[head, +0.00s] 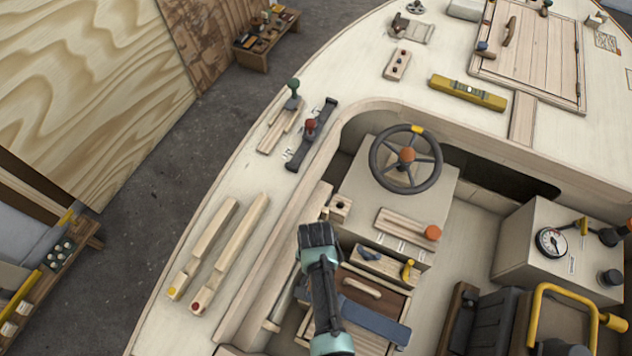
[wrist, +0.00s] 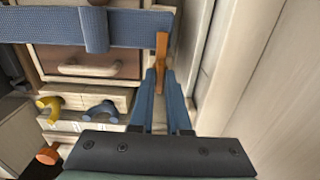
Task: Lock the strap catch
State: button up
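The strap catch (wrist: 162,58) is an orange-brown wooden lever at the right end of a blue strap (wrist: 50,32) in the wrist view. It stands roughly upright and its lower end points toward me. The strap runs across a brown drawer front; it also shows in the head view (head: 374,321). My gripper (wrist: 160,74) has its two blue fingers on either side of the lever's lower part. A narrow gap shows between the fingers, but I cannot tell whether they touch the lever. In the head view my arm hides the catch and the fingertips.
The drawer handle (wrist: 92,69) lies left of the fingers. A yellow hook (wrist: 48,108) and a blue hook (wrist: 101,110) sit nearby. A pale wall (wrist: 240,70) is close on the right. The steering wheel (head: 406,159) stands beyond on the console.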

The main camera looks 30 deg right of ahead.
jog(key=o, duration=0.4)
jog(key=shift+c, duration=0.2)
notch_tip(320, 180, up, 13)
jog(key=p, duration=0.2)
dwell(0.5)
